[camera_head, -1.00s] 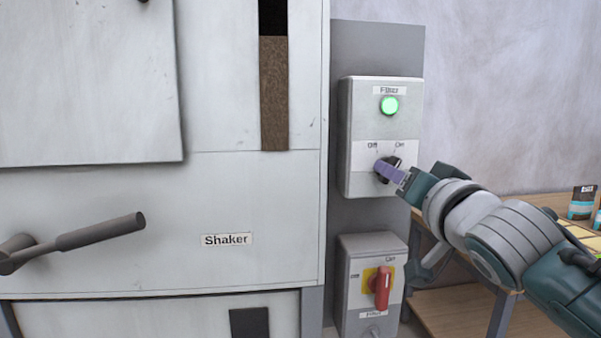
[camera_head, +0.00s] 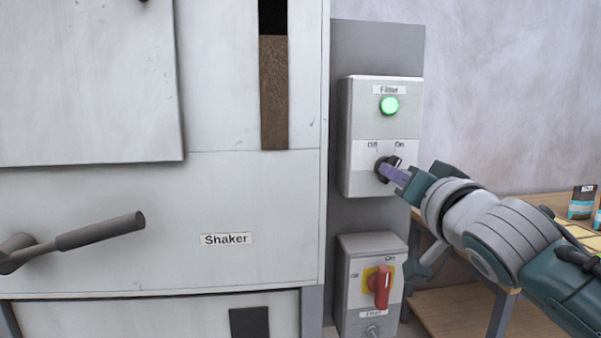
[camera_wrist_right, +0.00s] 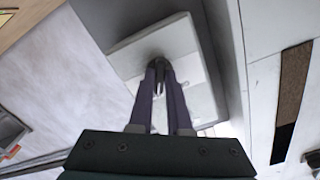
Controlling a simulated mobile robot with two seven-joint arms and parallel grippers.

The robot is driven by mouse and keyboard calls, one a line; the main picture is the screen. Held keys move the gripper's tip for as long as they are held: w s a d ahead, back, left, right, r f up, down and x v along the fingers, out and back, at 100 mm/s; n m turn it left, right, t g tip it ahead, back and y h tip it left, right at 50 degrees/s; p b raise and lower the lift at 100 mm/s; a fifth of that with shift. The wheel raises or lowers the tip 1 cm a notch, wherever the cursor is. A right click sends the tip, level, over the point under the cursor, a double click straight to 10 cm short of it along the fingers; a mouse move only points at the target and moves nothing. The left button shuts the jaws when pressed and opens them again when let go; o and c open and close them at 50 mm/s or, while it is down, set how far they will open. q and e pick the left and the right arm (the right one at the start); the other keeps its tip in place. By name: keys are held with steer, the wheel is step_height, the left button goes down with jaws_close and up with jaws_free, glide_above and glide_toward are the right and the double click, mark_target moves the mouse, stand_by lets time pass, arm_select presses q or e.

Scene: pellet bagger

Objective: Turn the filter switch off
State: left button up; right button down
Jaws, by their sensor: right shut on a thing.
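The filter switch (camera_head: 385,167) is a dark rotary knob on the upper grey box (camera_head: 358,122), below a lit green lamp (camera_head: 389,105) and between the marks Off at left and On at right. The knob's white mark leans toward On. My right gripper (camera_head: 387,170) is shut on the knob and partly hides it. In the right wrist view the two purple fingers (camera_wrist_right: 160,75) come together at the dark knob (camera_wrist_right: 157,62). My left gripper is in neither view.
A lower box with a red handle (camera_head: 381,287) on a yellow plate sits beneath the filter box. The Shaker cabinet (camera_head: 170,215) with a lever (camera_head: 98,232) stands to the left. A wooden table (camera_head: 455,305) with small packages (camera_head: 582,202) is at the right.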

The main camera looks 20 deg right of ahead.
steer(key=shift+n, duration=0.3)
steer(key=n+p, duration=0.1)
steer(key=n, duration=1)
steer(key=shift+d+p, duration=0.15)
steer(key=shift+p, duration=0.2)
steer(key=shift+n, duration=0.4)
steer(key=c, duration=0.9)
jaws_free()
steer(key=shift+o, duration=0.2)
steer(key=shift+s, duration=0.15)
steer(key=v, duration=0.9)
steer(key=shift+s, duration=0.4)
